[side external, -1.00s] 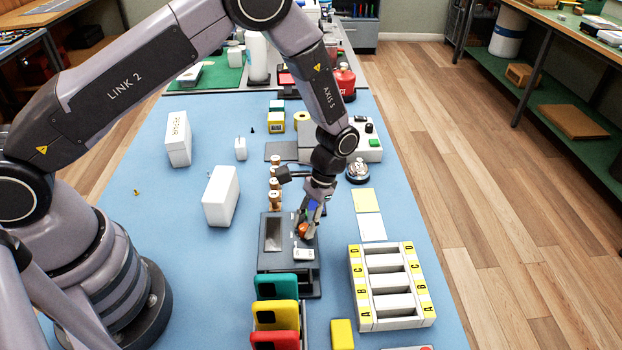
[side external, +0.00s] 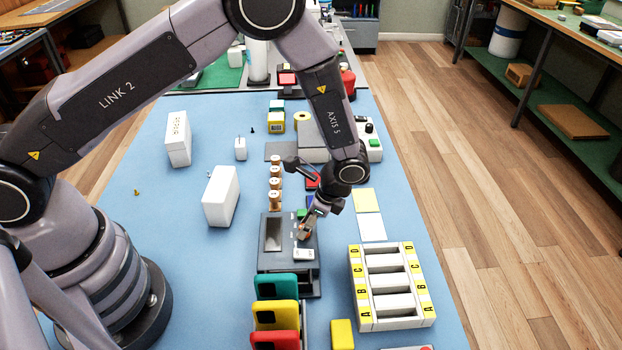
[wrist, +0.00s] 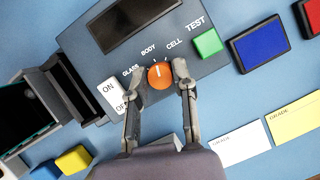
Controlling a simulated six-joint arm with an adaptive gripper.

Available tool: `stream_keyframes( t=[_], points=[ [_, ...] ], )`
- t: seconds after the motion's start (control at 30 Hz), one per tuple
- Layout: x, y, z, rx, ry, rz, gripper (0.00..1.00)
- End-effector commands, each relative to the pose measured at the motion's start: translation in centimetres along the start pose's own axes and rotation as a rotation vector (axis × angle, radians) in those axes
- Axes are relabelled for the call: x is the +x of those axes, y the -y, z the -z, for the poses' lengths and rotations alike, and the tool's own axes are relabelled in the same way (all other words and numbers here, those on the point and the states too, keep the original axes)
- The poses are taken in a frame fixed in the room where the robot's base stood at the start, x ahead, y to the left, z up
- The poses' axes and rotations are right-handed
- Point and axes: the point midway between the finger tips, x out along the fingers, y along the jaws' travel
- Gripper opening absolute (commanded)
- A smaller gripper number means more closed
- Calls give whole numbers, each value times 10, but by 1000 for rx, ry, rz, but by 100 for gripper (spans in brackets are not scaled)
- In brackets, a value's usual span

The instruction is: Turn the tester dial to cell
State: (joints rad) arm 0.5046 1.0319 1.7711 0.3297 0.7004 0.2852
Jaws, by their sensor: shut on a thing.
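The dark grey tester (side external: 268,258) stands on the blue bench in the side view, its panel also showing in the wrist view (wrist: 92,68). Its orange dial (wrist: 160,75) is marked GLASS, BODY and CELL around the upper side. The dial's white pointer line points roughly up in the wrist view, between BODY and CELL. My gripper (wrist: 159,77) is shut on the dial, one finger on each side of it. In the side view my gripper (side external: 304,232) leans in from the right and mostly hides the dial.
Beside the dial are a white ON/OFF switch (wrist: 112,95) and a green TEST button (wrist: 208,43). Blue (wrist: 258,44) and red pads lie beyond. Phones (side external: 275,286) stand in front, and a lettered rack (side external: 428,315) is at right.

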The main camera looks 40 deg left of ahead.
Motion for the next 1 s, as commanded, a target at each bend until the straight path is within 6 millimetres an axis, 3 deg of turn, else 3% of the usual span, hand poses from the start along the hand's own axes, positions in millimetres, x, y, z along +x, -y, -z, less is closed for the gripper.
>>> stream_keyframes(
  t=[0.5,1.0],
  points=[
    [0,-2,0,367,0,152,0],
    [0,-2,0,471,-1,195,0]
  ],
)
